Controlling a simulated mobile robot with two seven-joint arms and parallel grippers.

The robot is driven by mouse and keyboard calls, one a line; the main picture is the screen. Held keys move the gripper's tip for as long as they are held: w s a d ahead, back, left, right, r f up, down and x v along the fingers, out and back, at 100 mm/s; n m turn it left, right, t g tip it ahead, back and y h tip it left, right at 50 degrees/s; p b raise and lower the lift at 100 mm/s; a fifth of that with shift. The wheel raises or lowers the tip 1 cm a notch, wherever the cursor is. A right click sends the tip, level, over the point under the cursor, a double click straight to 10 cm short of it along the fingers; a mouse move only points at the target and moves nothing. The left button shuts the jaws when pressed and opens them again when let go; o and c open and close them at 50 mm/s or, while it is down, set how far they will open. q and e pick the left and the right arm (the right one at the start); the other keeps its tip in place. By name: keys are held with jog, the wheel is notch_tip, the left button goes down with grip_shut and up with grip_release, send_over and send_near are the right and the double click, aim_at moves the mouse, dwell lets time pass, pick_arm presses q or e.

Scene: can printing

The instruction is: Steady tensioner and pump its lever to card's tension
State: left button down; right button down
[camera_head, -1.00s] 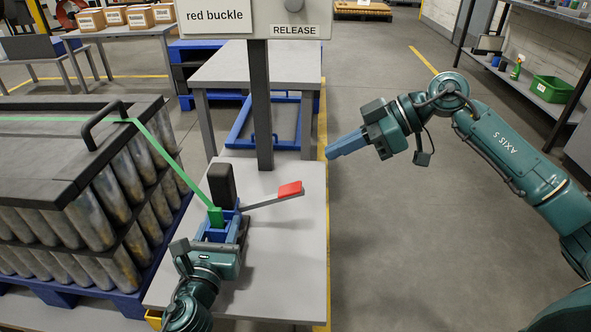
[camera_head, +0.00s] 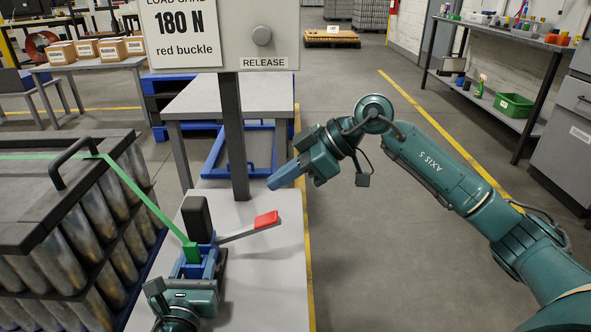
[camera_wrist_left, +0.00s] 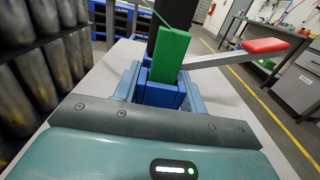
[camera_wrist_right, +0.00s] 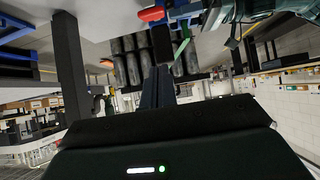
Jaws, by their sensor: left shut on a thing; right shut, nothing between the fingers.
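The tensioner stands on the near grey table, with a dark upright block (camera_head: 196,219), a green piece (camera_head: 192,252) and a lever (camera_head: 250,229) with a red end reaching right. My left gripper (camera_head: 197,266) is shut on the tensioner's lower part; the left wrist view shows its blue fingers around the base of the green piece (camera_wrist_left: 170,55). A green strap (camera_head: 135,195) runs from the green piece up over the pallet load. The card (camera_head: 181,32) reads "180 N" and "red buckle". My right gripper (camera_head: 272,183) is shut and empty, in the air above and right of the red lever end.
The card hangs on a panel with a knob (camera_head: 262,36) marked RELEASE, held by a dark post (camera_head: 233,140) behind the tensioner. The load of metal cans (camera_head: 90,240) stands left. A second grey table (camera_head: 235,97) is behind. The floor at right is open.

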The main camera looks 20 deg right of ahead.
aim_at(272, 215)
jog(key=x, duration=0.4)
jog(key=f, duration=0.3)
jog(key=shift+s+d+f, duration=0.1)
jog(key=shift+d, duration=0.2)
jog(key=shift+d+f, duration=0.2)
jog(key=shift+f, duration=0.25)
jog(key=shift+s, duration=0.1)
